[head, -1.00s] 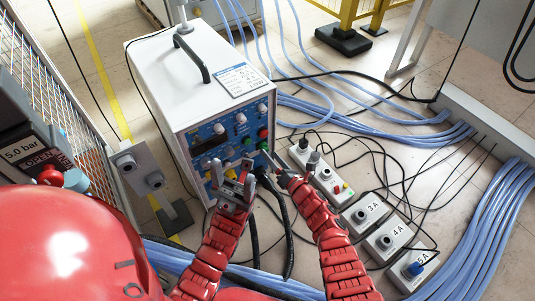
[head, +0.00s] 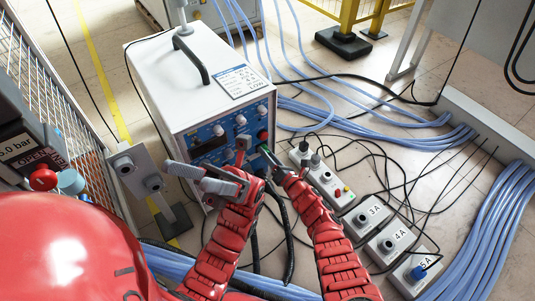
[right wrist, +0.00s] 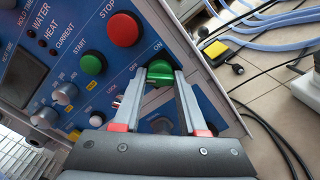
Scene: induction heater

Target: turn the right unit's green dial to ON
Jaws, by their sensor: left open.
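The right unit is a white box (head: 165,75) with a blue front panel. Its green dial (right wrist: 160,72) shows in the right wrist view, below the red STOP button (right wrist: 124,29), with the OFF label to its left and the ON label above it. I cannot tell which label it points to. My right gripper (right wrist: 162,80) has its fingertips on either side of the dial, and the dial fills the gap between them. In the head view the right gripper (head: 268,155) is at the panel's right edge and hides the dial. My left gripper (head: 188,178) is open and empty in front of the panel.
A green START button (right wrist: 92,64) and small white knobs (right wrist: 65,93) sit left of the dial. Black cables hang below the panel. Grey socket boxes (head: 362,218) and blue hoses (head: 440,140) lie on the floor to the right. A grey bracket (head: 135,165) stands left.

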